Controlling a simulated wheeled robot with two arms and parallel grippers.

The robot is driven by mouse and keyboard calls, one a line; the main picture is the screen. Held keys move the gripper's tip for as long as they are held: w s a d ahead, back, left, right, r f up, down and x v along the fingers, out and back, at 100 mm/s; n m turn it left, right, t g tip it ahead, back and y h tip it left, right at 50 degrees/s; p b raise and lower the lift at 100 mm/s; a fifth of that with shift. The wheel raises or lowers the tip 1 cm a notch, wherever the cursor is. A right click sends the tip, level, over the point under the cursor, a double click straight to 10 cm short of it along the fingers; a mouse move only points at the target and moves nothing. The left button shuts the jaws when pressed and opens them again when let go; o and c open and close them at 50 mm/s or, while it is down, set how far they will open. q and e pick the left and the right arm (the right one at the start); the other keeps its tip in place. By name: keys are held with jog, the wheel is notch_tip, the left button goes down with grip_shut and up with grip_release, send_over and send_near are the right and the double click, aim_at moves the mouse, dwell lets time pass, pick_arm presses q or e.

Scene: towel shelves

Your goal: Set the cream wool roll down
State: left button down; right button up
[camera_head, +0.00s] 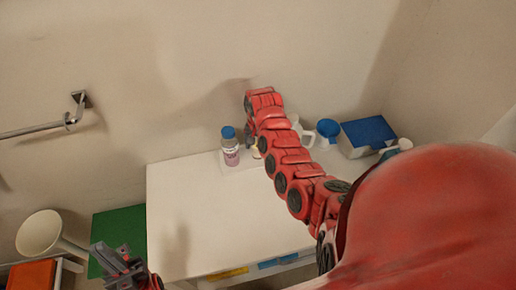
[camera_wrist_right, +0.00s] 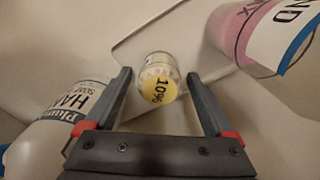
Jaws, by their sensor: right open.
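In the right wrist view, my right gripper (camera_wrist_right: 158,78) is open, its fingers on either side of a small pale cylindrical item (camera_wrist_right: 158,60) with a yellow round end marked "10%". Gaps show between it and both fingers. It stands on a pale tray. I cannot tell whether this is the cream wool roll; no other roll is plain to see. In the head view a small cream-yellow patch (camera_head: 257,152) shows beside my right arm, which mostly hides the gripper there. My left gripper (camera_head: 118,263) is at the lower left, away from the tabletop items; its jaw gap is unclear.
A pink bottle with a blue cap (camera_head: 230,148) stands close left of my right arm. In the wrist view a hand soap bottle (camera_wrist_right: 60,125) is close to the left finger. A blue-topped box (camera_head: 367,136) is at right. The white tabletop (camera_head: 205,215) is clear in front.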

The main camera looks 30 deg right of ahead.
notch_tip(320, 180, up, 4)
jog(key=shift+w+f+b, duration=0.1)
jog(key=shift+f+b, duration=0.1)
jog(key=shift+b, duration=0.65)
notch_tip(320, 180, up, 7)
jog(key=shift+f+p, duration=0.1)
jog(key=shift+p, duration=1.15)
jog(key=shift+r, duration=0.4)
